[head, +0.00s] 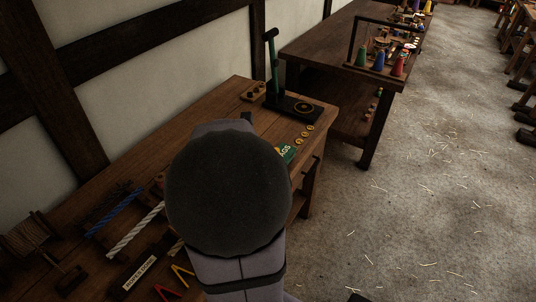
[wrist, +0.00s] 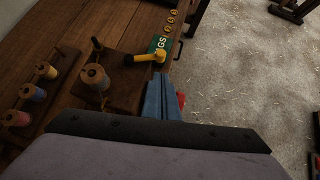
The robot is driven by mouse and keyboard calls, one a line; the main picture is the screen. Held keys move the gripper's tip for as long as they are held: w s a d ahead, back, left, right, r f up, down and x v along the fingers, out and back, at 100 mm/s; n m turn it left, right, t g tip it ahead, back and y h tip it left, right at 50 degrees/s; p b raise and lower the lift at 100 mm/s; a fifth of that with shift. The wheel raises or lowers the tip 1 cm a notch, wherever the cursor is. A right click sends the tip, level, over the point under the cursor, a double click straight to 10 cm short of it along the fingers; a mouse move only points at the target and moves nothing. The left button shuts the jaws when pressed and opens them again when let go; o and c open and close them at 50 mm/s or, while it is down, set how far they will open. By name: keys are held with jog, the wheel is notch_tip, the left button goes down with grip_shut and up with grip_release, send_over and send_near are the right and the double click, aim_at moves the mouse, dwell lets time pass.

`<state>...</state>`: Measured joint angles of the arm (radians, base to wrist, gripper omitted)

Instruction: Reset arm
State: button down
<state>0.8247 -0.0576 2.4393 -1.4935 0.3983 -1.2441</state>
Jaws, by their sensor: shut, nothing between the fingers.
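In the wrist view my gripper (wrist: 162,82) shows as two blue-grey fingers pressed together. They are shut and hold nothing. The fingers are above the front edge of the wooden workbench (wrist: 118,20), close to a yellow-handled tool (wrist: 145,57) and a green label (wrist: 160,43). Whether they touch anything is hard to tell. In the head view my own round dark arm joint and grey link cover the middle of the bench and hide the fingers.
Wooden spools (wrist: 95,76) on a board stand left of the fingers. In the head view, blue rope (head: 117,211) and white rope (head: 135,230) lie at the bench's left, and a dark press-like stand (head: 273,68) is at its far end. Floor (head: 420,190) at right is open.

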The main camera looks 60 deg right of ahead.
jog(key=shift+s+a+r, duration=0.1)
jog(key=shift+a+r, duration=0.35)
jog(key=shift+a, duration=0.1)
